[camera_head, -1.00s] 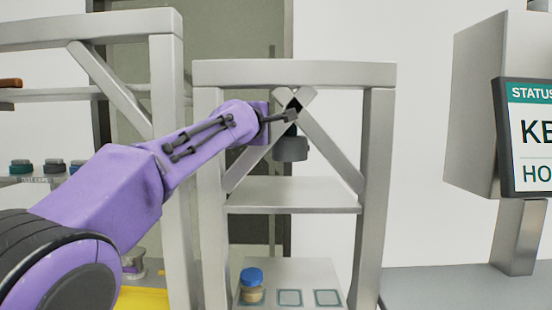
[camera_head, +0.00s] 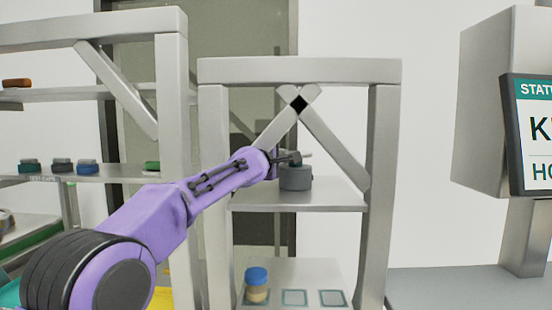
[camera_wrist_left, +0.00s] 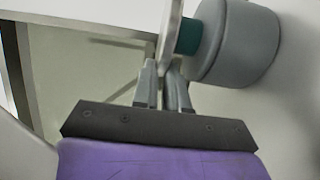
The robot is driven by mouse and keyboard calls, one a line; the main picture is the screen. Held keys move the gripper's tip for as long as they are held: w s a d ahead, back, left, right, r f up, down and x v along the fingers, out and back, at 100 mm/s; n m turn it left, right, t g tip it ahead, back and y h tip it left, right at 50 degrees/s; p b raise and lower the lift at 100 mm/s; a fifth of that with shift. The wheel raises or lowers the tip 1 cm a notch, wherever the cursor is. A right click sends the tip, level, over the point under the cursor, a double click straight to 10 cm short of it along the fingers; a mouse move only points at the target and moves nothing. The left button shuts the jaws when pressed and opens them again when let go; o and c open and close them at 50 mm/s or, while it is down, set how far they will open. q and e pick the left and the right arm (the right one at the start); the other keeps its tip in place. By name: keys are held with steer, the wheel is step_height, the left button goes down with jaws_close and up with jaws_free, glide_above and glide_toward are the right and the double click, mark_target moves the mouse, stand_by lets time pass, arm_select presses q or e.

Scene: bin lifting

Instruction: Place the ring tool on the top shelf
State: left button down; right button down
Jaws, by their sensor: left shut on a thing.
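The ring tool (camera_head: 296,180) is a dark grey cylinder with a teal neck and a thin grey ring or disc above it. My left gripper (camera_head: 290,158) is shut on its upper part, reaching in from the left. The grey cylinder hangs upright over the upper shelf (camera_head: 330,197) of the small rack; I cannot tell whether its base touches. In the left wrist view, the fingers (camera_wrist_left: 163,80) close near the ring's edge, and the grey body (camera_wrist_left: 240,45) and teal neck are at the upper right. My right gripper is out of view.
The rack's grey posts (camera_head: 381,200) and crossed braces stand around the shelf. The shelf is clear to the tool's right. A blue-capped jar (camera_head: 256,285) stands on the lower shelf beside two empty marked squares. A larger rack (camera_head: 176,90) stands left; a status screen (camera_head: 530,135) is right.

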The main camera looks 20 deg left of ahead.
arm_select(q)
steer(key=c, duration=1.3)
jaws_free()
steer(key=shift+s, duration=0.1)
steer(key=shift+o, duration=0.7)
steer(key=shift+s+r, duration=0.1)
steer(key=shift+r, duration=0.1)
